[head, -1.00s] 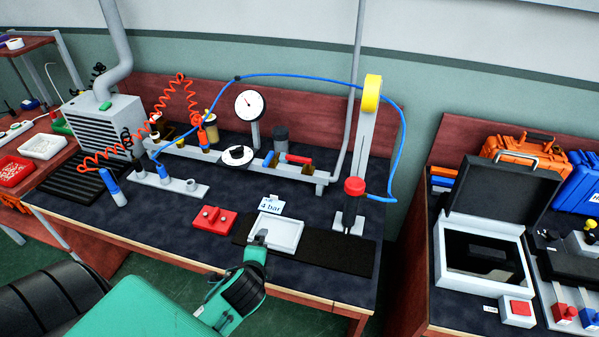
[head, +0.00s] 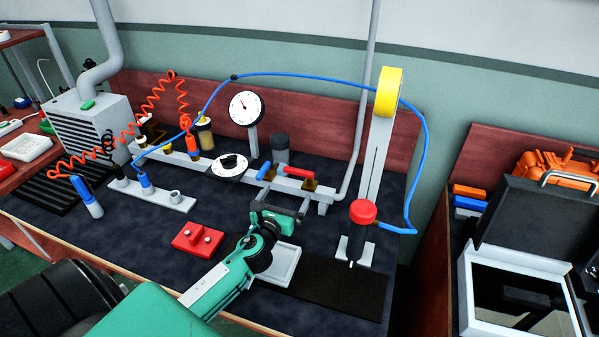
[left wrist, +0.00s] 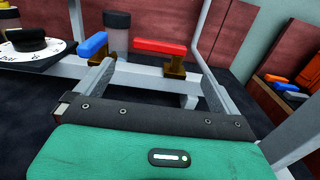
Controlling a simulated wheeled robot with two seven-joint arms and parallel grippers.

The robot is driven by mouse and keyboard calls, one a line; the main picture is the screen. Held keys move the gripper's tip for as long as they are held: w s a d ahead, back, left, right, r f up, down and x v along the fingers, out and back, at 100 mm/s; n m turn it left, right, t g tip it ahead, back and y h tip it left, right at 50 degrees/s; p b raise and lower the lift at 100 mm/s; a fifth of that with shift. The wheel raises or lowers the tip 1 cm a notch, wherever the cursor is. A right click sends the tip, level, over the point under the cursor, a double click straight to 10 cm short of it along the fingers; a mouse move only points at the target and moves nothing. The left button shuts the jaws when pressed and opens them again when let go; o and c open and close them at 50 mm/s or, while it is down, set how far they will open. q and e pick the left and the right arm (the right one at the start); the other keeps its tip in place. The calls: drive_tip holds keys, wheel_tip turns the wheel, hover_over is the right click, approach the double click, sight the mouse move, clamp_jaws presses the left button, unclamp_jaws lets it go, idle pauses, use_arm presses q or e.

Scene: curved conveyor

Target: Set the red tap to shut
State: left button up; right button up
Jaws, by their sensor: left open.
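The red tap (head: 297,171) sits on the pale rail at the back of the bench. Its red handle lies along the rail, reaching left from its brass body (head: 310,185). In the left wrist view the red handle (left wrist: 160,46) runs level across the picture, beyond the fingertips. A blue-handled tap (head: 264,171) stands to its left, its handle pointing more across the rail; it also shows in the left wrist view (left wrist: 93,45). My left gripper (head: 282,206) is open and empty, just in front of the rail and short of the red tap. My right gripper is out of view.
A dial gauge (head: 246,109) and a black round knob (head: 230,165) stand left of the taps. A dark cylinder (head: 280,147) is behind. A column with a red knob (head: 363,212) and blue hose stands right. A white tray (head: 284,266) lies below my gripper.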

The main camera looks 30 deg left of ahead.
sight(297, 174)
use_arm(q)
drive_tip(key=x, duration=1.1)
drive_tip(key=shift+w+a+p, duration=0.15)
drive_tip(key=shift+w+p, duration=0.1)
drive_tip(key=shift+p, duration=0.1)
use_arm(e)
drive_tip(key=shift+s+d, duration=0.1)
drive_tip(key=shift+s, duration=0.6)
